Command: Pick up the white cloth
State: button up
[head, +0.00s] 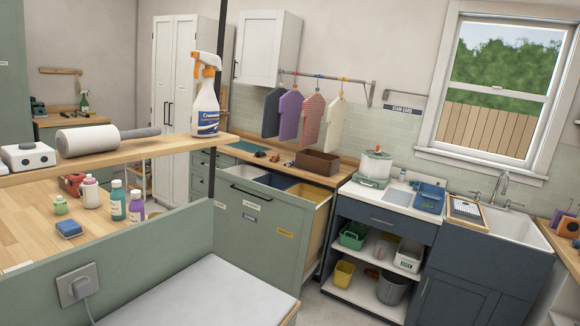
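I cannot make out a white cloth for certain in the head view. A cream-white garment (336,124) hangs at the right end of a row of clothes on the wall rail, beside striped, purple and dark ones. A flat pale grey-white surface (195,296) fills the bottom foreground; I cannot tell whether it is cloth or a padded top. My gripper is not in view.
A pulled-out green laundry drawer (262,232) with divided compartments juts into the room. A wooden shelf (165,147) at left carries a spray bottle (206,108) and a lint roller (88,140). A sink (520,232) stands at right. Some floor is free between.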

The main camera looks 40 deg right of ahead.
aim_at(288, 163)
jog(key=k, duration=1)
jog(key=z, duration=1.15)
jog(key=i, duration=5.45)
jog(key=u, duration=0.05)
